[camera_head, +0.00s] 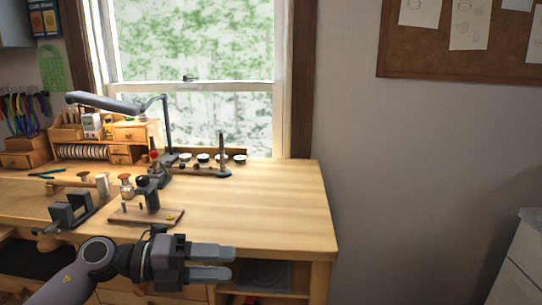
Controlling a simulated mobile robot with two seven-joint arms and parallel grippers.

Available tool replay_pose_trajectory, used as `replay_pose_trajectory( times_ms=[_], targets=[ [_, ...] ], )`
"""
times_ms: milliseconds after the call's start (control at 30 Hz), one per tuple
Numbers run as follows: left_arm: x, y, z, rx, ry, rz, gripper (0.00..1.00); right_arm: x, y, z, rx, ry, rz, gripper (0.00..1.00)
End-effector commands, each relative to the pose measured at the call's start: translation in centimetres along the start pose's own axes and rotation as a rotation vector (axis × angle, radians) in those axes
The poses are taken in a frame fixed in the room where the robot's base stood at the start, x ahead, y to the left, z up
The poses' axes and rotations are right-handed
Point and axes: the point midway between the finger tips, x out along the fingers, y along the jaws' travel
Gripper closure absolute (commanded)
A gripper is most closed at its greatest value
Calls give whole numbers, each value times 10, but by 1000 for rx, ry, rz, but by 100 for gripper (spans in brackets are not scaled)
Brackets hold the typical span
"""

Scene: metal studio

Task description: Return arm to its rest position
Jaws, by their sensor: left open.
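My left gripper (211,261) comes in from the lower left on my left arm (88,268). It is in front of the near edge of the wooden workbench (262,205). Its two grey fingers point right and stand apart, with nothing seen between them. My right gripper is not in view.
On the bench are a small wooden board with tools (147,215), a dark vise (72,209), a desk lamp (118,103) and a wooden organizer (130,132). The bench's right part is clear. A white cabinet (519,270) stands at the right edge.

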Motion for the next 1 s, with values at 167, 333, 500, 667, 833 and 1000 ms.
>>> replay_pose_trajectory(
  times_ms=[167,333,500,667,833,1000],
  targets=[
    [13,4,-19,-245,-141,-283,49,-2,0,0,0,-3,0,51],
    [5,26,-25,-517,-332,-482,49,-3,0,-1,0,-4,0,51],
    [-16,71,-34,-825,-560,-607,49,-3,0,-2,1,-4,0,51],
    [-39,132,-61,-1136,-791,-652,49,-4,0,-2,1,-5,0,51],
    [-64,203,-116,-1482,-1036,-625,49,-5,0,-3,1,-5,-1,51],
    [-81,255,-185,-1778,-1226,-547,49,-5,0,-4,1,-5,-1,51]
  ],
)
